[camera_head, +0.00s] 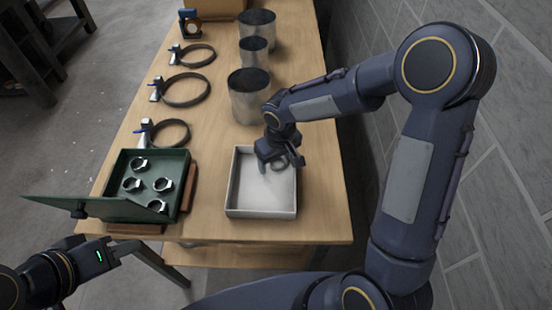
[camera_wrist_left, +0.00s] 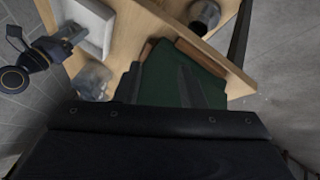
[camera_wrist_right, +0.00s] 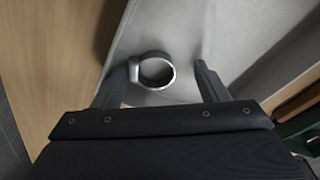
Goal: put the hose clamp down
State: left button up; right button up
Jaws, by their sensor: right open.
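A small silver hose clamp (camera_wrist_right: 157,71) with a round band is over the white tray, between the spread fingers of my right gripper (camera_wrist_right: 165,78), closer to the left finger. It also shows in the head view (camera_head: 291,162), partly hidden by the gripper. My right gripper (camera_head: 280,163) is open, low inside the white tray (camera_head: 258,211). I cannot tell whether the clamp touches the tray floor. My left gripper (camera_head: 128,248) is empty at the lower left, beside the green box (camera_head: 118,172); its fingers look apart in the left wrist view (camera_wrist_left: 160,85).
The green box holds several small clamps, and its lid (camera_head: 100,209) hangs open to the left. Several large clamps (camera_head: 186,89) lie on the wooden table (camera_head: 217,128). Metal duct cylinders (camera_head: 248,97) stand behind the tray. A block wall (camera_head: 500,180) is at the right.

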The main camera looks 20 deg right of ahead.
aim_at(279, 167)
notch_tip(279, 167, up, 12)
jog(key=s, duration=0.1)
jog(key=s+d+r+m+t+y, duration=0.1)
jog(key=s+d+m+t, duration=0.1)
jog(key=s, duration=0.8)
jog(key=s+d+r+m+t+y, duration=0.1)
jog(key=s+d, duration=0.4)
jog(key=s, duration=0.6)
jog(key=shift+d+r+m+t+y, duration=0.15)
jog(key=shift+r+m+t+y, duration=0.2)
jog(key=shift+m+t+y, duration=0.55)
jog(key=shift+g, duration=0.3)
